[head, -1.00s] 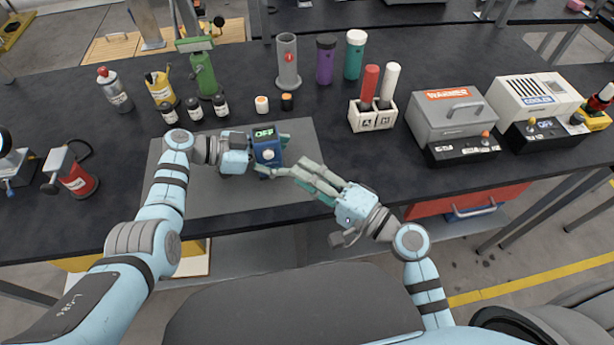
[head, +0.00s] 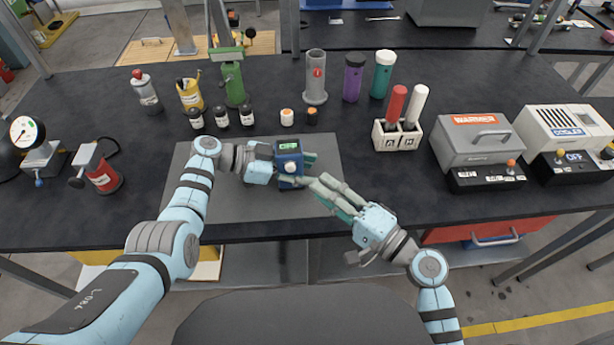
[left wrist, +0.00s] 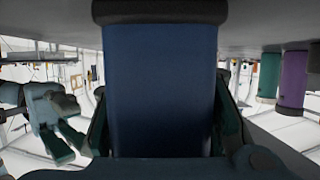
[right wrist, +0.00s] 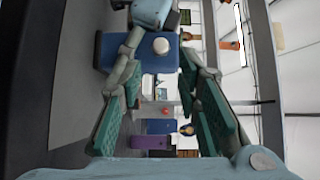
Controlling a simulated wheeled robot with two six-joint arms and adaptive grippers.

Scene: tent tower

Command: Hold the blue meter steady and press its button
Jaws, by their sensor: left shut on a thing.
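The blue meter (head: 289,168) stands upright above the grey mat (head: 215,205). It has a small green-lit display at its top, too small to read, and a white round button (right wrist: 161,46) on its front. My left gripper (head: 291,164) is shut on the meter from the left, its fingers around the body. In the left wrist view the meter's blue side (left wrist: 160,90) fills the middle, between the fingers. My right gripper (head: 318,187) is close to the meter's front right. Its fingers are apart with nothing between them in the right wrist view; I cannot tell whether they touch the meter.
Several small bottles (head: 221,116) stand behind the mat. A grey cylinder (head: 315,80), purple (head: 353,78) and teal (head: 383,74) containers stand further back. A white holder (head: 398,134) and the warmer box (head: 474,140) are to the right.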

